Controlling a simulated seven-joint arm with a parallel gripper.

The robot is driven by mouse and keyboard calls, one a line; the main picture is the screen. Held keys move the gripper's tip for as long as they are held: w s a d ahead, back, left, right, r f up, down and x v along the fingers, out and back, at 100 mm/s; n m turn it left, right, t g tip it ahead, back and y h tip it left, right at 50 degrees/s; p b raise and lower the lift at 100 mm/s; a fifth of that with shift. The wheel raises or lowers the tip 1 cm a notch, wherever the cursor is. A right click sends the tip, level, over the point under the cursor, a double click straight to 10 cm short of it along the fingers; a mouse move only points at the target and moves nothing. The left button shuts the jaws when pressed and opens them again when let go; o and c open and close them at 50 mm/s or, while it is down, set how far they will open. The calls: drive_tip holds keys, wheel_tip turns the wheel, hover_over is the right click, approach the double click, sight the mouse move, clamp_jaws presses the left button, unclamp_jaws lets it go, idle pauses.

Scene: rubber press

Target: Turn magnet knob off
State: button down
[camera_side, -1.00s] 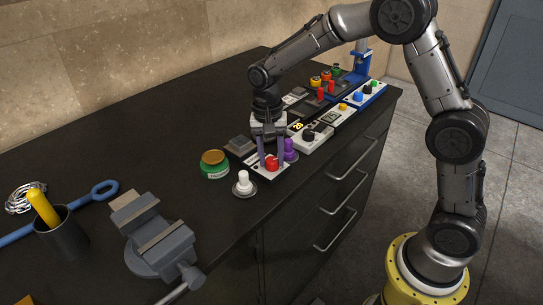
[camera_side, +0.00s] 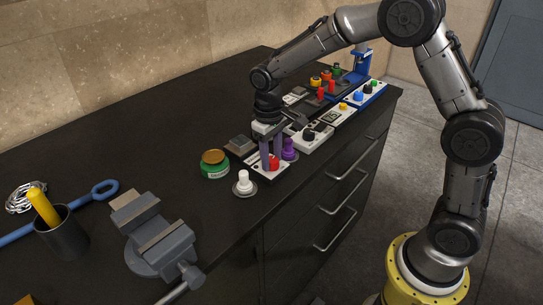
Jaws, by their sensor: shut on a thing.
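A red knob (camera_side: 273,163) stands on a small white panel (camera_side: 260,168) near the front edge of the dark bench. It appears to be the magnet knob, but its label is too small to read. My gripper (camera_side: 271,162) points down over this panel, and its purple fingers are shut on the red knob. The fingers hide part of the knob, so I cannot read its pointer position.
A purple knob (camera_side: 289,149) stands close on the right, and a white knob (camera_side: 243,183) in front on the left. More control panels (camera_side: 312,136) run behind. A vise (camera_side: 158,237) stands front left.

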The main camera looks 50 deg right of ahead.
drive_tip(key=shift+r+n, duration=0.1)
drive_tip(key=shift+n, duration=1)
drive_tip(key=shift+c, duration=2.2)
unclamp_jaws()
wheel_tip(320, 180, up, 14)
drive_tip(key=shift+a, duration=0.4)
drive_tip(key=shift+s, duration=0.1)
